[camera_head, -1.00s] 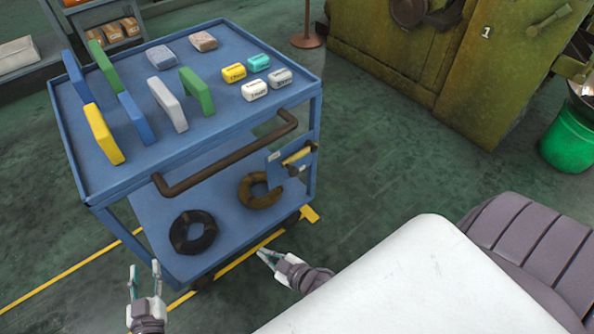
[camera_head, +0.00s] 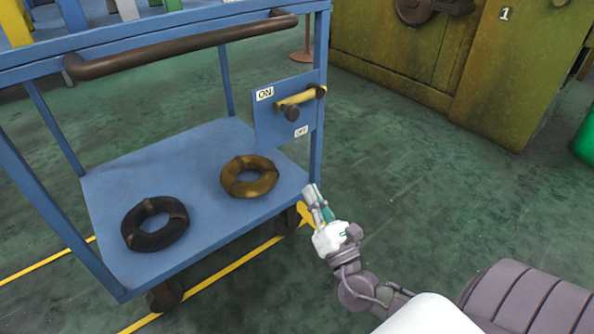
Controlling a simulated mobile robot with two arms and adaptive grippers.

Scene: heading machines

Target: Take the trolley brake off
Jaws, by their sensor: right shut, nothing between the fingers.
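The blue trolley (camera_head: 205,150) stands at the left of the view. Its brake plate (camera_head: 268,128) is fixed by the right front post, with an ON label (camera_head: 265,94) at upper left and an OFF label (camera_head: 301,131) lower down. The yellow brake lever (camera_head: 297,98) lies nearly level, its left end close to ON, with a dark pivot knob below it. My right gripper (camera_head: 316,198) is shut and empty, pointing up, below the plate and apart from it, by the right edge of the lower shelf. My left gripper is out of view.
A dark push handle (camera_head: 185,47) runs along the trolley's near top edge. A black coil (camera_head: 155,223) and a brown coil (camera_head: 249,176) lie on the lower shelf. A green machine (camera_head: 470,70) stands at the back right. The floor right of the trolley is clear.

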